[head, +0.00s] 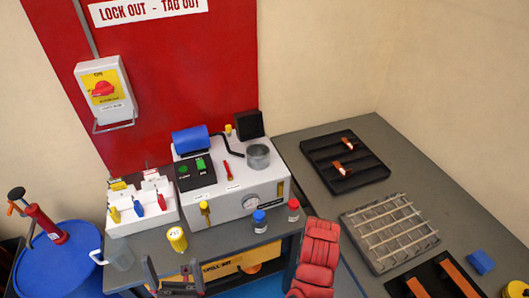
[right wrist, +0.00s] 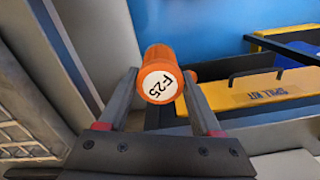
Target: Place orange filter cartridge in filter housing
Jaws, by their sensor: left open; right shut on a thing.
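The orange filter cartridge (right wrist: 160,66) shows end-on in the right wrist view, with a white round label reading F-25. My right gripper (right wrist: 159,84) is shut on it, one dark finger at each side. In the head view my red right arm comes up at the bottom centre, and its gripper is not clearly seen. A grey open cup (head: 258,157) on top of the white machine (head: 236,205) looks like the filter housing; its inside is too small to judge. My left gripper (head: 176,270) is open and empty at the bottom of the head view.
A blue bottle (head: 260,222), a red bottle (head: 293,210) and a yellow cup (head: 177,239) stand along the bench's front. A black tray (head: 372,158) and a wire rack (head: 374,255) are at the right. A yellow spill kit drawer (right wrist: 284,92) lies below the bench.

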